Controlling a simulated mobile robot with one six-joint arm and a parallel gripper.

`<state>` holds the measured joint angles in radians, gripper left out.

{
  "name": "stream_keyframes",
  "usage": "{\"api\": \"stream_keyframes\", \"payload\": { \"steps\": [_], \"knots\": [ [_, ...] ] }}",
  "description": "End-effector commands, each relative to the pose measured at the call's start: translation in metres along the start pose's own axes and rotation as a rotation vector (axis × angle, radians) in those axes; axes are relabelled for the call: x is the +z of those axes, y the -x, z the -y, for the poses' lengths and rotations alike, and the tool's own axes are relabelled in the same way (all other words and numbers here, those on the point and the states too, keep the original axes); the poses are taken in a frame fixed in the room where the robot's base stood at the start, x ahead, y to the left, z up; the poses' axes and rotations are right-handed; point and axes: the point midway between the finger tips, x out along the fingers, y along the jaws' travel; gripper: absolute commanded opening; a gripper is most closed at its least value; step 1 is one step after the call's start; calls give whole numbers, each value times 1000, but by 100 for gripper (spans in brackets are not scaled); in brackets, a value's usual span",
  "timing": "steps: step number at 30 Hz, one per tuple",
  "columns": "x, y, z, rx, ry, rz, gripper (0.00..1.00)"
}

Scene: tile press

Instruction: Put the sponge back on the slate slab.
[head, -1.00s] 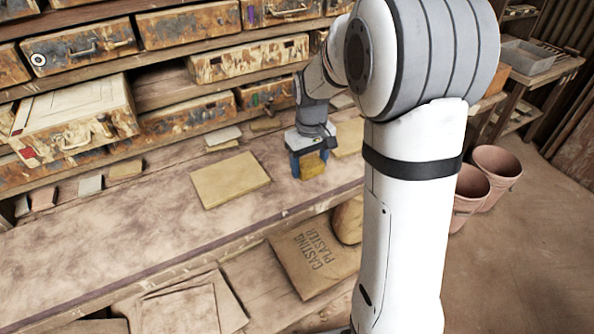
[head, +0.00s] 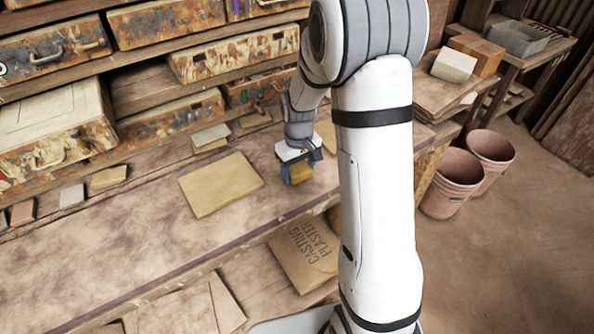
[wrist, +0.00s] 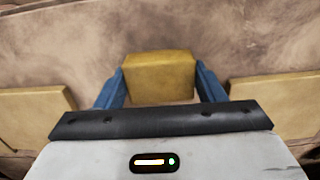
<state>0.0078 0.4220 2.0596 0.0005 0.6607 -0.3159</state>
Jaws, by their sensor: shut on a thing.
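The sponge, a yellow-tan block (wrist: 158,75), sits between the two blue fingers of my gripper (wrist: 160,88) in the wrist view. The fingers press on its left and right sides. In the head view my gripper (head: 297,175) is low over the workbench, right of a flat tan board, with the sponge (head: 301,173) partly hidden by the fingers. I cannot tell whether the sponge touches the bench. I cannot clearly pick out a slate slab in either view.
The tan board (head: 221,184) lies on the workbench (head: 130,240); another tan panel (head: 327,135) is partly behind my arm. Small tiles (head: 210,135) line the back under paint-stained drawers (head: 172,118). A plaster sack (head: 305,252) lies below. Buckets (head: 453,183) stand right.

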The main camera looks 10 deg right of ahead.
Motion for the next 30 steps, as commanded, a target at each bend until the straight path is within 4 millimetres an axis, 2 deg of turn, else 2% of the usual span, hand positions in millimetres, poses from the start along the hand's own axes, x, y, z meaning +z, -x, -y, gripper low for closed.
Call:
{"api": "stream_keyframes", "payload": {
  "steps": [3,14,15,21,23,30],
  "knots": [
    [0,-12,1,0,1,1,42],
    [-1,-17,1,0,2,-1,42],
    [-1,-17,1,0,2,-1,64],
    [-1,-16,1,0,3,-1,80],
    [-1,-16,1,0,3,-1,85],
    [-1,-15,2,0,4,-1,85]
  ]
}}
